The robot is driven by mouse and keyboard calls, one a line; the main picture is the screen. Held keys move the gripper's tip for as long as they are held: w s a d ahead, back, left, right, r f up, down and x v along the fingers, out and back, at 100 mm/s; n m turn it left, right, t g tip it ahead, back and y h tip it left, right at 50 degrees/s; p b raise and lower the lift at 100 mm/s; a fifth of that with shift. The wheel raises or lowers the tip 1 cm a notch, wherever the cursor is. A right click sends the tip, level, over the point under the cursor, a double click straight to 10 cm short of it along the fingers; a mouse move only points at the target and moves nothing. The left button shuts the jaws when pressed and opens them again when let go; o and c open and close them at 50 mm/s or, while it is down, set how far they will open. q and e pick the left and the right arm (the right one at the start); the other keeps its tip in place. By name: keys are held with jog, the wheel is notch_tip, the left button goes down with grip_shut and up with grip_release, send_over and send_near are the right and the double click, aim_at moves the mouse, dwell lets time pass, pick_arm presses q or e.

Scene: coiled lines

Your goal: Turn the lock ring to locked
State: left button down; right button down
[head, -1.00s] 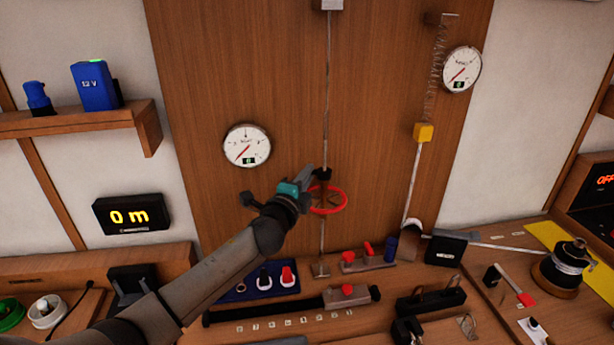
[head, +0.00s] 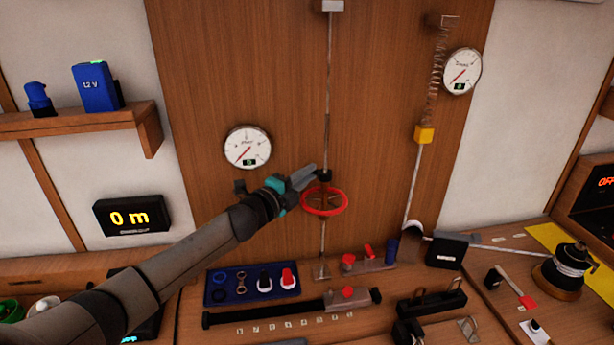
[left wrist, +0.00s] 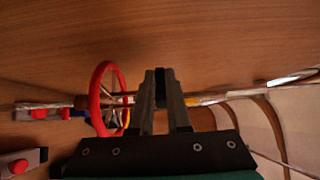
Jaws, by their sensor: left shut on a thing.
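A thin vertical rod (head: 327,90) runs down the wooden panel. It carries a red handwheel (head: 343,208) and, just above it, a small black collar (head: 325,175), which appears to be the lock ring. My left gripper (head: 313,174) reaches in from the left with its fingers at the collar and is shut on it. In the left wrist view the fingertips (left wrist: 160,76) close on either side of the black collar (left wrist: 160,92), beside the red wheel (left wrist: 98,92). Fingers hide most of the collar, and no lock marking is legible. My right gripper is not in view.
A round gauge (head: 247,147) hangs on the panel left of the rod, near my forearm. Below are a blue tray (head: 225,296) with small parts, a long black bar (head: 265,312) and a block with red knobs (head: 370,263). A spring rod with a yellow block (head: 424,134) stands right.

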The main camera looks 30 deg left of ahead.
pick_arm(q)
jog(key=c, duration=0.9)
grip_release()
jog(key=shift+s+a+b, duration=0.3)
jog(key=shift+s+a, duration=0.1)
jog(key=shift+s, duration=2.1)
jog(key=shift+s+a+b, duration=0.3)
jog(key=shift+s+a, duration=0.05)
jog(key=shift+s, duration=2.15)
jog(key=shift+s+a+b, duration=0.3)
jog(key=shift+s+a, duration=0.1)
jog(key=shift+s, duration=2.1)
